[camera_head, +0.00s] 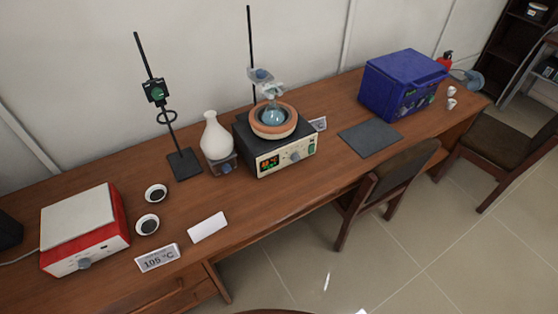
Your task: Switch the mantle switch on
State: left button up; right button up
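The heating mantle (284,158) stands at the middle of the wooden table, a dark-topped box with a cream front. Its front has a small lit display (269,162) with red-orange and green marks and a grey knob (295,156). A round brown bowl (273,132) sits on top and holds a bluish glass flask (272,114). Which front control is the mantle switch, and how it is set, is too small to tell. Neither of my grippers is in view.
A stand (185,164) and a white flask (215,136) are left of the mantle. A red-and-white hotplate (79,225) is far left. A dark mat (370,137) and blue box (402,82) are right. A chair (396,171) stands at the front edge.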

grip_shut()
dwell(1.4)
